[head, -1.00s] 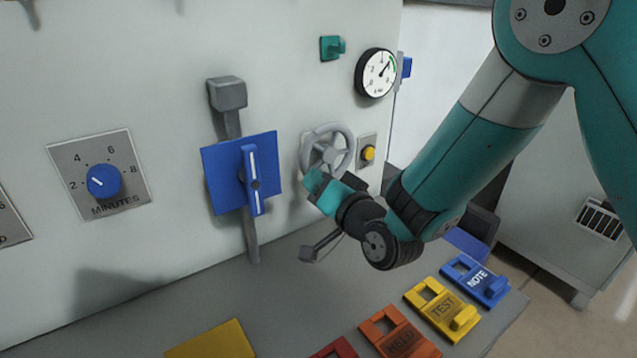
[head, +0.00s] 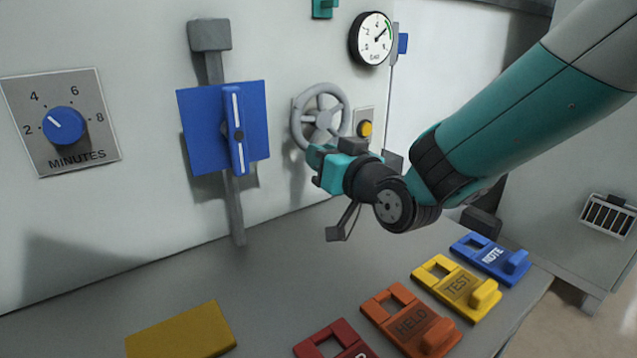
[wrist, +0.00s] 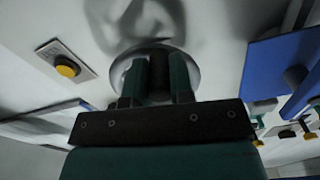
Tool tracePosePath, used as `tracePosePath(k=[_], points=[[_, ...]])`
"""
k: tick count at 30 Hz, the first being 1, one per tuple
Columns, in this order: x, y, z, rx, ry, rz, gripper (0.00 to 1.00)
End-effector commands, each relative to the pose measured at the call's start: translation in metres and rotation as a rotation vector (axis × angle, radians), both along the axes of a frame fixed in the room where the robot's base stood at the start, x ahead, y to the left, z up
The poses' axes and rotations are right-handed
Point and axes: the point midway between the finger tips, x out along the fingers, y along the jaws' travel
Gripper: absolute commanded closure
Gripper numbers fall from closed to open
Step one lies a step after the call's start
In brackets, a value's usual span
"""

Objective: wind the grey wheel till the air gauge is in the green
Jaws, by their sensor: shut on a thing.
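The grey wheel (head: 296,108) is a spoked handwheel on the pale panel. My gripper (head: 316,160) is at its lower rim and is shut on it. In the wrist view, the two teal fingers of my gripper (wrist: 158,62) close around a dark piece at the wheel's grey rim (wrist: 119,66). The exact contact is partly hidden by the fingers. The air gauge (head: 370,40) is a round white dial with a black rim, above and right of the wheel. Its needle points up and right toward the green arc; whether it lies within the green is too small to tell.
Right of the wheel is a yellow button (head: 365,128). To its left are a blue plate with a lever (head: 196,133) and a blue minutes dial (head: 64,125). Several coloured tags, including a yellow TEST one (head: 455,287), lie on the grey shelf (head: 285,285) below.

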Motion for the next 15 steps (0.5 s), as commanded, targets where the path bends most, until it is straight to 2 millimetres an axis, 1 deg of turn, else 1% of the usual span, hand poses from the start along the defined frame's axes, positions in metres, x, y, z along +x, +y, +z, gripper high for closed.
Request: tracePosePath(k=[1, 9, 15], points=[[0.001, -0.003, -0.012, -0.035, -0.023, -0.001, 1.00], [0.008, -0.013, -0.014, -0.234, -0.153, -0.001, 1.00], [0.012, -0.019, -0.013, -0.348, -0.229, -0.001, 1.00]])
